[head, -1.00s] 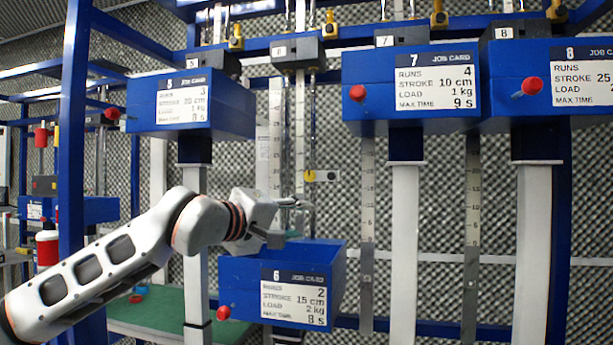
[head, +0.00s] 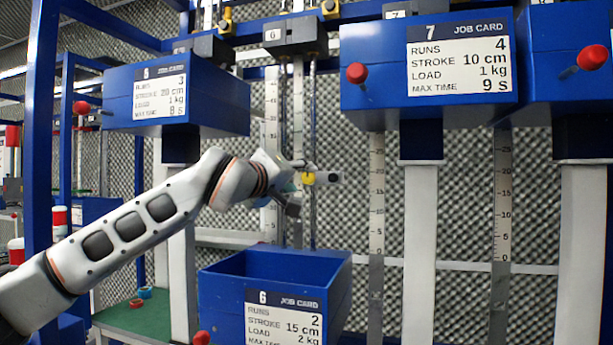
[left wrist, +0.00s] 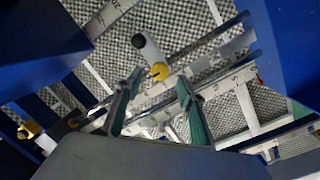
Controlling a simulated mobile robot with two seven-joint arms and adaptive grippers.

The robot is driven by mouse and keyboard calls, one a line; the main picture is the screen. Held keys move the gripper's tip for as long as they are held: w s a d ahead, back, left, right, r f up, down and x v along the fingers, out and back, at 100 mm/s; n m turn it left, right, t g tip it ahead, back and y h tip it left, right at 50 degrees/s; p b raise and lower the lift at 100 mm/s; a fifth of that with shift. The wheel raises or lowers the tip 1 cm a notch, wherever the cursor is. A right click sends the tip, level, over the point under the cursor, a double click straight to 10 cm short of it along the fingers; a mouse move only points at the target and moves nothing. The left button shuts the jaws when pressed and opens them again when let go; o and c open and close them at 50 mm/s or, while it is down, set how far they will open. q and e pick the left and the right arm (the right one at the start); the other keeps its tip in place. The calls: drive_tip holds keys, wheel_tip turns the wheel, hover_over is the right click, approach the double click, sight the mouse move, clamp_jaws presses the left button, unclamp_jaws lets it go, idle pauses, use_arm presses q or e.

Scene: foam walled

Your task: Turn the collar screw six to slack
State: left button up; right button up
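The collar screw of station six has a yellow head (head: 308,178) on a collar with a dark end (head: 333,178), between the upright rods above the blue box marked 6 (head: 225,285). In the left wrist view the yellow head (left wrist: 160,71) shows just ahead of and between my fingertips, with a pale, black-ended cylinder (left wrist: 150,50) beside it. My left gripper (head: 297,187) is open, its green-padded fingers (left wrist: 160,82) apart on either side of the yellow head. I see no clear contact. My right gripper is not in view.
Blue boxes marked 5 (head: 215,115) and 7 (head: 375,105) with red knobs stand at upper left and upper right. A ruler strip (head: 377,220) runs down right of the collar. A green surface (head: 150,320) lies low at left. A foam wall is behind.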

sight(308, 178)
use_arm(q)
drive_tip(key=shift+p+x, duration=0.45)
drive_tip(key=shift+x, duration=1.6)
drive_tip(key=c, duration=1.1)
